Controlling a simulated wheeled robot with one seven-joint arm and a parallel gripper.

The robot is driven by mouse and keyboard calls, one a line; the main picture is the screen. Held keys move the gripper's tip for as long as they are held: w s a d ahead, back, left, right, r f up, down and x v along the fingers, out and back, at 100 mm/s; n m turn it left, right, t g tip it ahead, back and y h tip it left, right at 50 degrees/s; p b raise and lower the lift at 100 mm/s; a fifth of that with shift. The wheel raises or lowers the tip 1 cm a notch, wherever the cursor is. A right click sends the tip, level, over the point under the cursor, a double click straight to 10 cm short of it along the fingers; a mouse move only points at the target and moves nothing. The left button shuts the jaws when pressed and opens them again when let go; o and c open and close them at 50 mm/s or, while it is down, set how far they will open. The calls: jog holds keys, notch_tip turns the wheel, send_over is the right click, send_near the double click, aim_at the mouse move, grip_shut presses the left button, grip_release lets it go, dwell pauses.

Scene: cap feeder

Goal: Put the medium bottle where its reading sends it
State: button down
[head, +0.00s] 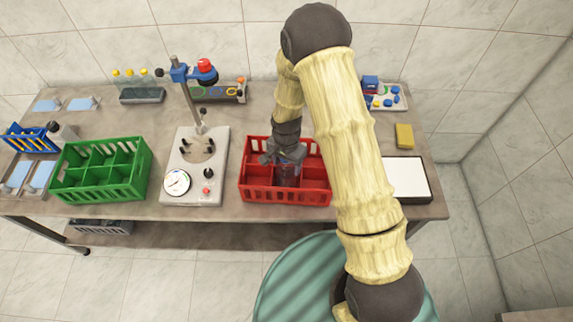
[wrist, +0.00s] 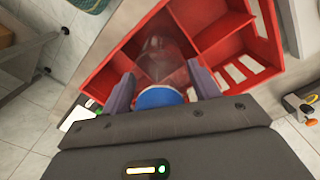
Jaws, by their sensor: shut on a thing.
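My gripper (head: 284,158) is over the red crate (head: 285,197), with its fingers reaching down into it. In the wrist view my gripper (wrist: 160,92) is shut on a clear bottle with a blue cap (wrist: 160,97). The bottle's transparent body (wrist: 166,55) extends down inside a compartment of the red crate (wrist: 215,38). I cannot tell whether its base touches the crate floor. The green crate (head: 100,172) stands to the left. Between the crates is a grey testing device (head: 195,165) with a round dial (head: 177,182); its reading is too small to tell.
A white panel (head: 405,178) and a yellow block (head: 404,136) lie right of the red crate. A tray of blue caps (head: 385,97) is at the back right. The device's upright post and blue head (head: 183,72) rise left of my arm. A blue rack (head: 30,138) stands far left.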

jog(key=shift+f, duration=1.05)
jog(key=shift+c, duration=1.9)
grip_release()
jog(key=shift+r, duration=0.1)
jog(key=shift+r+b, duration=1.8)
jog(key=shift+r, duration=4.3)
